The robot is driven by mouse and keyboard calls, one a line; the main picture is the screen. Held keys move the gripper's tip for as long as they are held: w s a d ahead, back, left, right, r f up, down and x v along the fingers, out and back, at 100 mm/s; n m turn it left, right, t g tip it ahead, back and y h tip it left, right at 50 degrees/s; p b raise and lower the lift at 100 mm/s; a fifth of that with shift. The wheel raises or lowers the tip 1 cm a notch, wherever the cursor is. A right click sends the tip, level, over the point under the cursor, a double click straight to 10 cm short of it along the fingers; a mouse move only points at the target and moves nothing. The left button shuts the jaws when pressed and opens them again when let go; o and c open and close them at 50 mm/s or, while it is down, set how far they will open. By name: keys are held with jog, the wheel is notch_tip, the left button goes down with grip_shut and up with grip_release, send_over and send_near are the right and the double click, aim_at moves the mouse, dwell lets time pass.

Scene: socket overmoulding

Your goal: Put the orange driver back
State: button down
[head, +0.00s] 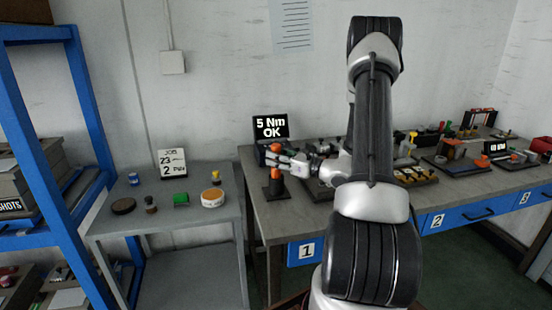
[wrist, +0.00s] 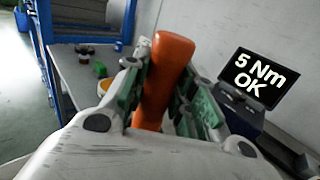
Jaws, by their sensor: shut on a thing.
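The orange driver (wrist: 168,65) is between the green-padded fingers of my gripper (wrist: 160,100) in the wrist view. My gripper is shut on its handle. In the head view the driver (head: 276,173) stands about upright at the left end of the long bench, with my gripper (head: 274,158) reaching in from the right and its fingers crossing the handle. A dark stand (head: 273,190) is directly below the driver. I cannot tell whether the driver is seated in it or just above it, and its lower end is hidden in the wrist view.
A screen (head: 270,127) reading "5 Nm OK" stands behind the driver. The long bench (head: 262,218) carries trays and tools to the right, partly hidden by my arm. A grey side table (head: 180,228) at left holds small pots and a job card (head: 172,162). A blue rack (head: 40,150) stands far left.

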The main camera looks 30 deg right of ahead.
jog(key=shift+f, duration=0.15)
jog(key=c, duration=1.2)
grip_release()
jog(key=shift+o, duration=0.2)
